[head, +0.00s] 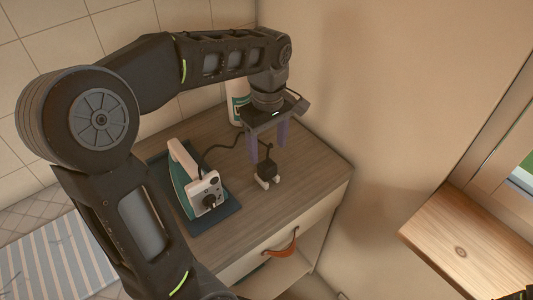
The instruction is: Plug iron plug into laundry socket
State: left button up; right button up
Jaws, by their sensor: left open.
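The iron (195,182) is green and white and stands on a dark mat (222,222) on the wooden cabinet top. Its dark cord (222,147) runs back and to the right. The black plug (266,172) is on the cabinet top right of the iron, at a small white piece (268,183). My left gripper (268,152) points down just above and behind the plug, with its two fingers apart. I cannot tell whether a finger touches the plug. I cannot make out a laundry socket.
A white and green bottle (238,103) stands at the back of the cabinet top (310,165), partly behind my left arm. A plain wall (390,110) rises on the right. The cabinet front has a leather pull (283,248). A wooden ledge (470,245) juts out at lower right. A striped rug (50,265) lies at lower left.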

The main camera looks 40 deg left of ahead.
aim_at(268, 165)
pick_arm(q)
jog(key=shift+s+d+r, duration=0.15)
jog(key=shift+s+d, duration=0.05)
jog(key=shift+w+f, duration=0.1)
jog(key=shift+f, duration=1.3)
jog(key=shift+f+p, duration=0.6)
jog(key=shift+f, duration=2)
jog(key=c, duration=1.4)
